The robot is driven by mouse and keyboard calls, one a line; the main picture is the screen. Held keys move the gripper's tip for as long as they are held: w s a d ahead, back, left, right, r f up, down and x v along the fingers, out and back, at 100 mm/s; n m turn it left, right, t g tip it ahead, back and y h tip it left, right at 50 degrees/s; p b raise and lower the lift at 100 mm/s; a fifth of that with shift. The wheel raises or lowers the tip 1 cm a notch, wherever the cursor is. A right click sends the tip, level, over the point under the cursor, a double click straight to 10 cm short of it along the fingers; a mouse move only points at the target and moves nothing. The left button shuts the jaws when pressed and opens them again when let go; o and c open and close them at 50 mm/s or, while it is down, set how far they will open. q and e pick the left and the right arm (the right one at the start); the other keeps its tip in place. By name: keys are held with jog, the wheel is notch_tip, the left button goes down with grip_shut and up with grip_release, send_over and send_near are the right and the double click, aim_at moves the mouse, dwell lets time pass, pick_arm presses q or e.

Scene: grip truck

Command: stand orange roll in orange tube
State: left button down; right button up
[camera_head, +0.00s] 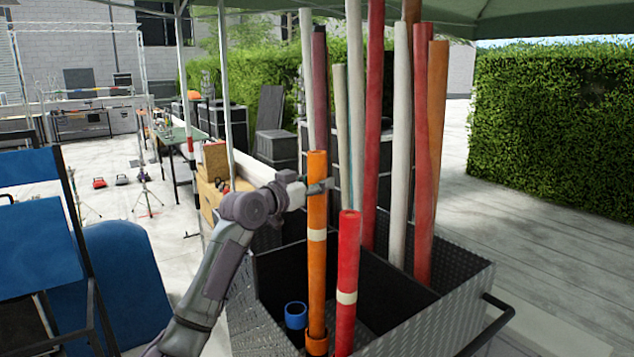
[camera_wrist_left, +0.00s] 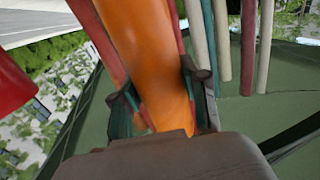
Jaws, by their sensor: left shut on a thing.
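The orange roll (camera_head: 317,275) stands nearly upright in the head view, with a pale band around its middle. Its lower end meets the short orange tube (camera_head: 317,346) near the bottom edge; it looks inside the tube's mouth, but how deep I cannot tell. My left gripper (camera_head: 319,187) is shut on the orange roll near its top. In the left wrist view the orange roll (camera_wrist_left: 150,55) passes between the fingers of my left gripper (camera_wrist_left: 162,98). My right gripper is not in view.
A red roll (camera_head: 348,265) stands just right of the orange one. A blue tube (camera_head: 295,315) sits to its left, open at the top. Several tall rolls stand behind, in the metal-walled cart (camera_head: 462,282). A blue chair (camera_head: 125,280) is at the left.

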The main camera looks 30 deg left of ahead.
aim_at(311, 226)
pick_arm(q)
jog(key=shift+f+b, duration=1.45)
jog(key=shift+f, duration=0.5)
jog(key=shift+f+b, duration=0.85)
jog(key=shift+f, duration=0.35)
jog(key=shift+f+b, duration=1.15)
jog(key=shift+f, duration=0.6)
jog(key=shift+f, duration=0.3)
jog(key=c, duration=0.5)
grip_release()
jog(key=shift+f, duration=0.1)
